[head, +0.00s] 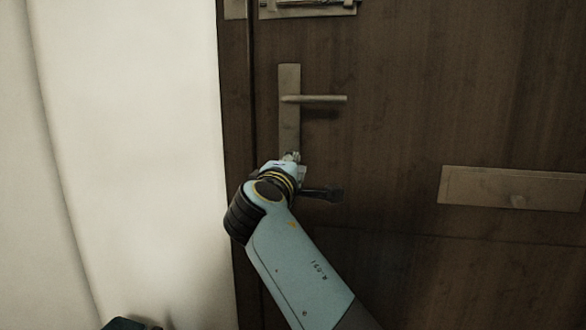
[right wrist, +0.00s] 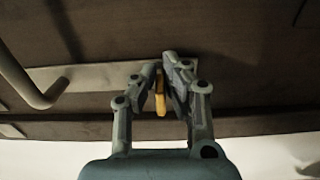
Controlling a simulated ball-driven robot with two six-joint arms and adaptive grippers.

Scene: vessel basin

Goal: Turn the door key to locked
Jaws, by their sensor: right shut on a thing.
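The brown door (head: 420,100) fills the right of the head view, with a tall metal lock plate (head: 289,78) near its left edge. My right gripper (head: 291,157) is at the lower end of this plate, and my own wrist mostly hides it there. In the right wrist view, the yellow key (right wrist: 160,94) sits between the two fingers of my right gripper (right wrist: 163,84), which are shut on it. The key stands out in front of the plate (right wrist: 95,75). Its tip and the keyhole are hidden. My left gripper is not in view.
A lever handle (head: 318,99) sticks out to the right from the plate, above my right gripper. A metal fitting (head: 310,8) is at the top of the door and a letter plate (head: 480,188) is at the right. A pale wall (head: 130,150) stands at the left.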

